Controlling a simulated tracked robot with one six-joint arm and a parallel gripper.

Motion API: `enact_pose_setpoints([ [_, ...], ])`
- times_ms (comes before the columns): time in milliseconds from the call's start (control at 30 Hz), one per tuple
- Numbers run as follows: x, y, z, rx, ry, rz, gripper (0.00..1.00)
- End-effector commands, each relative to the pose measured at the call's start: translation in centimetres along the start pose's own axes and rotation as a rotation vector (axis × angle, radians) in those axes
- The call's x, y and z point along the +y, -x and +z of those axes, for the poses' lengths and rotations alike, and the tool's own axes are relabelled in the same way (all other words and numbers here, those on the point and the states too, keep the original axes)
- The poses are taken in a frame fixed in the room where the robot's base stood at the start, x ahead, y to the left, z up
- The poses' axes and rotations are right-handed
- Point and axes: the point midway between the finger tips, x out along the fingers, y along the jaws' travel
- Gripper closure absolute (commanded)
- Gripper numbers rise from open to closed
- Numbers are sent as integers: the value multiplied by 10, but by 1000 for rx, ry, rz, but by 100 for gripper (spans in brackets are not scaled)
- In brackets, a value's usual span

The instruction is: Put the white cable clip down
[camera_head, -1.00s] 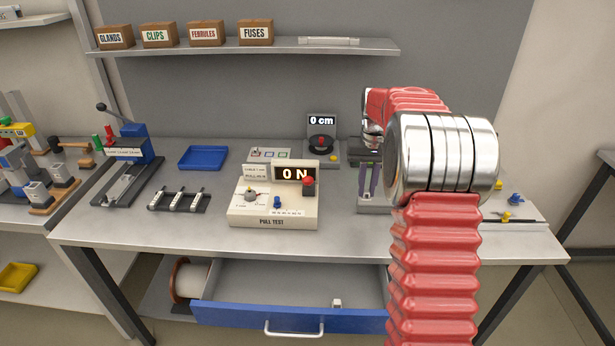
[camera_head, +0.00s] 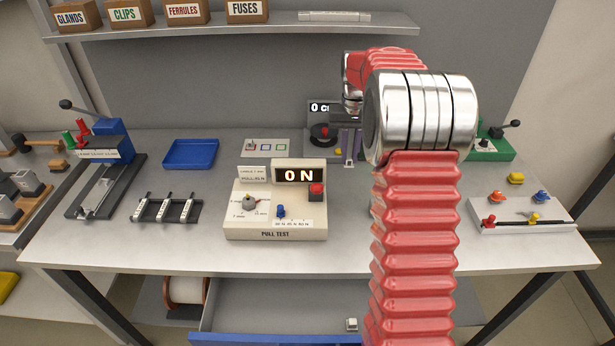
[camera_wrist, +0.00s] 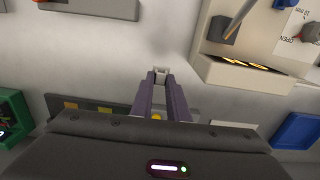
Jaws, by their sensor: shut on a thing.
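My gripper (camera_wrist: 161,88) shows in the wrist view with its two purple fingers close together. A small white-grey piece, the white cable clip (camera_wrist: 161,73), sits between the fingertips, above pale grey surface. In the head view my gripper (camera_head: 350,160) hangs over the back of the bench, right of the pull tester. A similar small white piece (camera_head: 352,324) lies in the open drawer.
The pull tester (camera_head: 275,235) stands mid-bench, reading 0 N. A blue tray (camera_head: 191,154), a black rack (camera_head: 166,209), a lever press (camera_head: 108,170) and a white board (camera_head: 530,216) stand around it. The blue-fronted drawer (camera_head: 290,340) is open below. The bench front (camera_head: 130,248) is clear.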

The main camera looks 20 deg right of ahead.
Motion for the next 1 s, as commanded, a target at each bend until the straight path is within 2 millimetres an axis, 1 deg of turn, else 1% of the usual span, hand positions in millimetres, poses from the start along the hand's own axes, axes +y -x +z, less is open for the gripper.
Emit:
enact_pose_setpoints([
  [200, 8, 0, 0, 0, -14, 0, 100],
  [400, 11, -2, 1, -1, -20, 0, 100],
  [467, 12, -6, 1, -1, -20, 0, 100],
  [700, 12, -40, 1, -3, -21, 0, 100],
  [767, 12, -46, 1, -2, -21, 0, 100],
  [867, 12, -50, 0, 0, -21, 0, 100],
  [1000, 12, -50, 0, 0, -21, 0, 100],
])
